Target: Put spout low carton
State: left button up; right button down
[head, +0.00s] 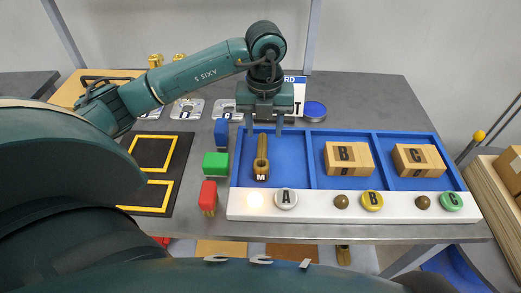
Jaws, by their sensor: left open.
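A brass, spout-like piece (261,160) marked M lies lengthwise in the left compartment of the blue fixture tray (310,160). My left gripper (265,130) is open above the back end of this piece, with one finger to each side; I cannot tell how high it is or whether it touches. A brown carton-like block marked B (347,158) sits in the middle compartment. A similar block marked C (418,160) sits in the right compartment. My right gripper is not in view.
The tray's white front strip has buttons A (286,199), B (372,201) and C (451,202); the lamp (255,200) beside A glows. Red (208,196), green (215,163) and blue (221,133) blocks stand left of the tray. A blue round tin (315,111) stands behind.

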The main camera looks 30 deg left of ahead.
aim_at(262, 150)
pick_arm(q)
notch_tip(262, 150, down, 3)
jog(key=shift+f, duration=0.15)
jog(key=shift+s+f+p, duration=0.2)
jog(key=shift+f+p, duration=0.25)
jog(key=shift+f, duration=0.9)
jog(key=shift+s+f+p, duration=0.2)
jog(key=shift+f+p, duration=0.2)
jog(key=shift+f, duration=0.95)
jog(key=shift+c, duration=0.4)
grip_shut()
jog(key=shift+r, duration=0.1)
